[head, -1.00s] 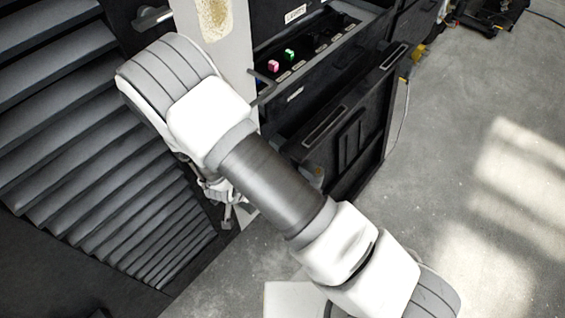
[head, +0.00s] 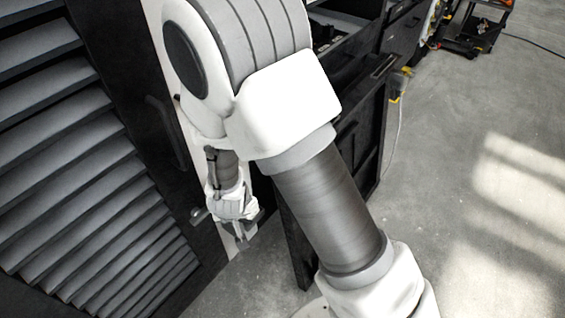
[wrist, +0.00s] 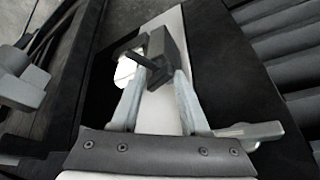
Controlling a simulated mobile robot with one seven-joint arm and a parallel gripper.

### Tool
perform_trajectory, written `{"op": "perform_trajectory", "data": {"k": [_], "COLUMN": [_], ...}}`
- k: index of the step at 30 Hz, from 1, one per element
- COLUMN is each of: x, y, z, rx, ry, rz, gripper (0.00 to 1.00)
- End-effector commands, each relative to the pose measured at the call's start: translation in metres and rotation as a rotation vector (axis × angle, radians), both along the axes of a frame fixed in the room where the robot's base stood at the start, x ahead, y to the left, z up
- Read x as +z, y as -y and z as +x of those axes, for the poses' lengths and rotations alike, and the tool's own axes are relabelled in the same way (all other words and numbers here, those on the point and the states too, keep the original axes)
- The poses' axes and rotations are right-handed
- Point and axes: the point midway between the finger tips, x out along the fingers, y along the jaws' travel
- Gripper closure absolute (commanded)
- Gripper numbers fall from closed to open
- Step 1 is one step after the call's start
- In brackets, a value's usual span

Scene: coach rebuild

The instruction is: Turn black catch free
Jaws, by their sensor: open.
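The black catch (wrist: 172,48) is a dark block with a thin bar, on a pale strip in the wrist view. My gripper (wrist: 158,80) is open, its two pale fingers spread just short of the catch. The catch's lower part shows between or just beyond the fingertips; I cannot tell if they touch it. In the head view my gripper (head: 243,232) hangs low in front of the pale strip, and the catch cannot be made out there.
A grey metal handle (wrist: 250,133) is close beside the right finger in the wrist view. Grey louvres (head: 75,150) fill the left of the head view. A dark cabinet (head: 362,130) stands behind my arm.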

Motion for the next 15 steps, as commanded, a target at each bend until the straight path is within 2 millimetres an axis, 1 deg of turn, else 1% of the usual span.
{"op": "perform_trajectory", "data": {"k": [1,15], "x": [-0.0055,-0.0057], "y": [0.001,0.0064], "z": [0.001,0.0037], "rx": [0.025,0.311], "ry": [0.002,0.003], "rz": [0.002,0.002], "gripper": [0.55,0.55]}}
